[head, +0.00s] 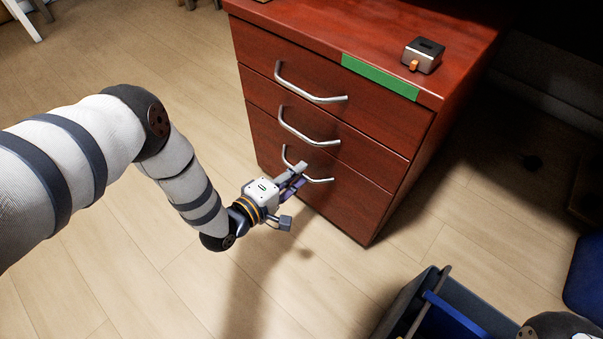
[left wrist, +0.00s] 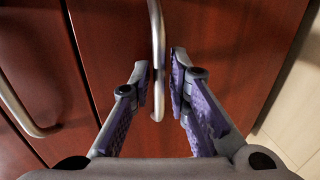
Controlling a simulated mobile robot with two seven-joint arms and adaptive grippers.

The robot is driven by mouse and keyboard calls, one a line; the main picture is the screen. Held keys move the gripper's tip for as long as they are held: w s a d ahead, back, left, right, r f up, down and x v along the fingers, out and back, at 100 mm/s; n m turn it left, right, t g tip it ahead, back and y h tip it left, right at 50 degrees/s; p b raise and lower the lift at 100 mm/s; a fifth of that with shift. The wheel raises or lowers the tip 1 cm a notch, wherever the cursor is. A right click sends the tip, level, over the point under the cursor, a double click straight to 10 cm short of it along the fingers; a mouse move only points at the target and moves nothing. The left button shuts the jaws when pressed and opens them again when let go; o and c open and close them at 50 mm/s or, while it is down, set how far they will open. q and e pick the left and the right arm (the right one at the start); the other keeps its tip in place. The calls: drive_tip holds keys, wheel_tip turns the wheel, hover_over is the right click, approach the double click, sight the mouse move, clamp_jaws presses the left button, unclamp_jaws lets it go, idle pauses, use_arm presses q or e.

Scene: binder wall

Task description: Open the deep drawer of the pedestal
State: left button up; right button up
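The dark red wooden pedestal (head: 300,20) stands right of centre in the head view, with three drawer fronts, all shut. The deep drawer (head: 340,207) is the lowest and tallest one; its front also fills the middle of the left wrist view (left wrist: 235,50). Its curved metal handle (head: 320,181) is partly hidden by my left gripper (head: 294,190). In the left wrist view the handle (left wrist: 157,40) runs between the open purple-padded fingers (left wrist: 162,75), with a gap to the right finger. Contact with the left finger is unclear. My right gripper is out of view.
Two upper drawers with handles (head: 308,98) (head: 306,139) sit above. A small metal box (head: 423,55) and a green strip (head: 380,77) are on the pedestal's top and edge. A dark bin (head: 480,312) stands at lower right. The floor before the drawer looks clear.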

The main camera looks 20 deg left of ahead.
use_arm(q)
drive_tip(key=shift+w+d+f, duration=0.1)
drive_tip(key=shift+w+d, duration=0.15)
drive_tip(key=shift+w, duration=0.35)
clamp_jaws()
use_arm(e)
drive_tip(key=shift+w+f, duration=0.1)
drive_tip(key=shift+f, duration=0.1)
